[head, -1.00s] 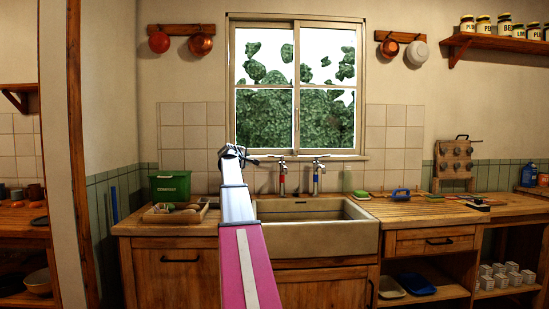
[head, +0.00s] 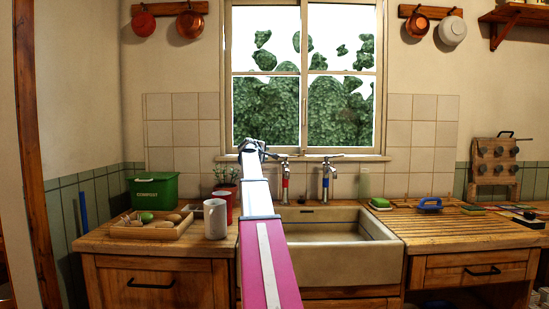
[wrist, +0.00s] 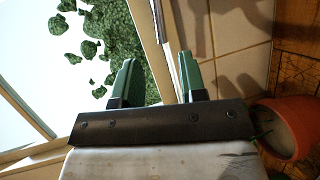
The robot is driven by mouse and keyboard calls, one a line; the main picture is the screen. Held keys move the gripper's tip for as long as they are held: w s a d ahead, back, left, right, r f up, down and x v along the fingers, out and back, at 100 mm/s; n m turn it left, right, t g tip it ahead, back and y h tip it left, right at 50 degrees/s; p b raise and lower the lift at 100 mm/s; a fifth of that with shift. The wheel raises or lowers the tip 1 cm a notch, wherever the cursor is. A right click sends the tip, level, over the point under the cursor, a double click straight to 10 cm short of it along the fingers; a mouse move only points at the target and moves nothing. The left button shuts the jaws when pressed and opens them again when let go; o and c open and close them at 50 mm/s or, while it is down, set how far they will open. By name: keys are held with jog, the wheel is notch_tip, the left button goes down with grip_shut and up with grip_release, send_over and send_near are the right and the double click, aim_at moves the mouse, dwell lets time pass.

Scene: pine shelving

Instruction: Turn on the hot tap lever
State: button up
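The tap with the red band (head: 285,186), which marks it as the hot one, stands at the back of the sink (head: 325,250). The tap with the blue band (head: 326,184) stands to its right. Both have levers on top; the hot lever is partly hidden by my gripper, so its position is unclear. My gripper (head: 262,150) is raised in front of the window, just left of the hot tap in the picture. In the wrist view its two green fingers (wrist: 158,82) are apart with nothing between them.
Left of the sink are a white mug (head: 215,219), a potted plant (head: 225,190), a tray of vegetables (head: 152,230) and a green compost bin (head: 153,189). A terracotta pot (wrist: 288,125) is close in the wrist view. A blue brush (head: 429,205) lies right.

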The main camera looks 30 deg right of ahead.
jog(key=x, duration=1)
jog(key=shift+w+d, duration=0.1)
jog(key=shift+w, duration=0.05)
grip_shut()
